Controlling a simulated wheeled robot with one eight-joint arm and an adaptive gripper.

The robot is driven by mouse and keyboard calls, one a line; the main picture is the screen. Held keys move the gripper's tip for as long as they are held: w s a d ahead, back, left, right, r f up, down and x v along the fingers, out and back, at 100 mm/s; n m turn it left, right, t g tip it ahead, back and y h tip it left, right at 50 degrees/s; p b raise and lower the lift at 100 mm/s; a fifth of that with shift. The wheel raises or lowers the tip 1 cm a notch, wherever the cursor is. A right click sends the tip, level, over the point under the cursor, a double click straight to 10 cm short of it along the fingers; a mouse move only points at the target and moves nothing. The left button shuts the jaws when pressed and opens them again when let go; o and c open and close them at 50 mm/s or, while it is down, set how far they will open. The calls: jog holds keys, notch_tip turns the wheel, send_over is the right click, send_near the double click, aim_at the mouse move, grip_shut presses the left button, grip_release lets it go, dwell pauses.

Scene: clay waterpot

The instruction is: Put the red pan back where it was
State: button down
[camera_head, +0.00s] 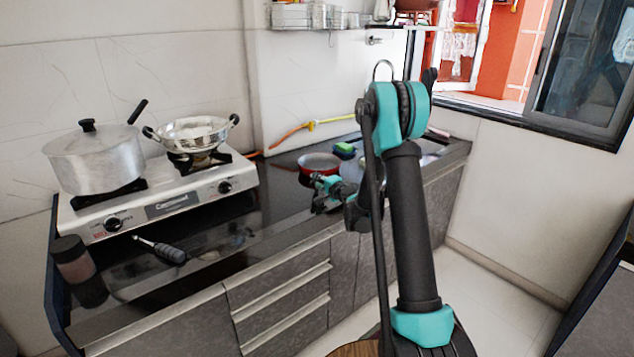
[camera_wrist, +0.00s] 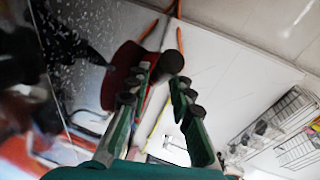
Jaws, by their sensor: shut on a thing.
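The red pan (camera_head: 318,161) is over the dark counter, right of the stove, in the head view. I cannot tell whether it rests on the counter or is held slightly above it. My gripper (camera_head: 322,182) is at its near side, shut on it. In the wrist view, the pan's red outside (camera_wrist: 120,72) is just beyond the fingers of my gripper (camera_wrist: 160,88). A dark rounded end, likely of the pan's handle, shows by the fingertips. The exact grip is partly hidden by the fingers.
A gas stove (camera_head: 165,197) at the left bears a lidded pot (camera_head: 95,163) and a steel wok (camera_head: 193,132). A jar (camera_head: 74,262) and a dark-handled tool (camera_head: 160,249) are in front.

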jog(key=c, duration=1.3)
grip_release()
jog(key=shift+c, duration=0.2)
jog(key=shift+s+d+r, duration=0.1)
jog(key=shift+s, duration=0.1)
jog(key=v, duration=1.1)
jog(key=shift+s, duration=0.25)
jog(key=s+d+f+n+g+h, duration=0.2)
jog(key=s+d+n+g, duration=0.1)
jog(key=s, duration=1)
jog(key=s+d+f+n+g+h, duration=0.2)
jog(key=s+d+n+g+h, duration=0.1)
jog(key=s, duration=0.9)
jog(key=s+d+f+n+g+h, duration=0.2)
jog(key=s+n, duration=0.3)
jog(key=s, duration=0.8)
jog(key=shift+s+d+g, duration=0.35)
jog(key=shift+d+g, duration=0.25)
jog(key=shift+g, duration=0.2)
